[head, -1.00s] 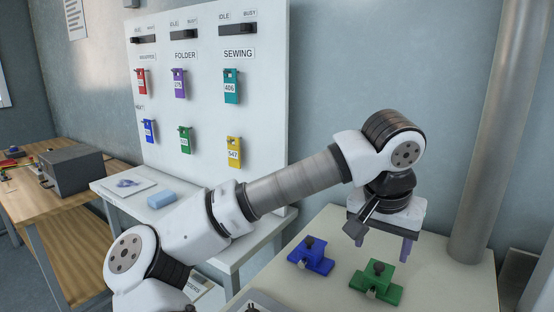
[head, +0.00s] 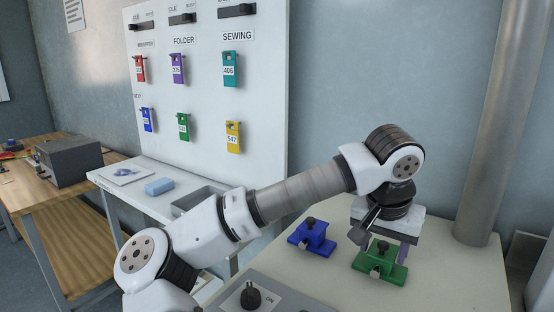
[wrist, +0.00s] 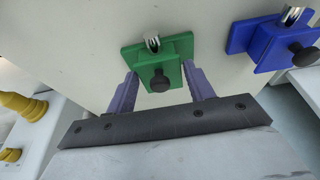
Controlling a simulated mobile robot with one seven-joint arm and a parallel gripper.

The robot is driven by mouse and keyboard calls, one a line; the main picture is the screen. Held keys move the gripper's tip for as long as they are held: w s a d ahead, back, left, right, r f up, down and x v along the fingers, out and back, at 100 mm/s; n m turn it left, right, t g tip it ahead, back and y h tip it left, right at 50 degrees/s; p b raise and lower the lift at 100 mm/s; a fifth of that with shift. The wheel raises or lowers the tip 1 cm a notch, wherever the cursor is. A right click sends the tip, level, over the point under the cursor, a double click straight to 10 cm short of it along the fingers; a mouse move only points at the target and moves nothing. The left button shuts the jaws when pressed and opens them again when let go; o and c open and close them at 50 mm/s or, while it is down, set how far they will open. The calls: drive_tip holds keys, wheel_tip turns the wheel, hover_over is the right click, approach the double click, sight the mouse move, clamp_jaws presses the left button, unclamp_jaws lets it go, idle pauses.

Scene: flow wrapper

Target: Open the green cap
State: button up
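The green cap (head: 380,262) is a green block on a flat base, with a dark knob and a small metal piece, on the cream table. It also shows in the wrist view (wrist: 172,55), with its dark knob facing my gripper. My gripper (wrist: 160,85) is open, its two purple fingers apart on either side of the knob end of the green cap. I cannot tell whether the fingers touch it. In the head view my gripper (head: 392,250) is down just behind the green cap, partly hidden by it.
A similar blue cap (head: 312,235) stands left of the green one on the cream table (head: 450,285). A grey panel with a dark ON knob (head: 250,296) is at the front. A metal pole (head: 500,130) rises at the right. Yellow parts (wrist: 22,105) show in the wrist view.

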drive_tip(key=shift+c, duration=1.3)
drive_tip(key=shift+r, duration=0.15)
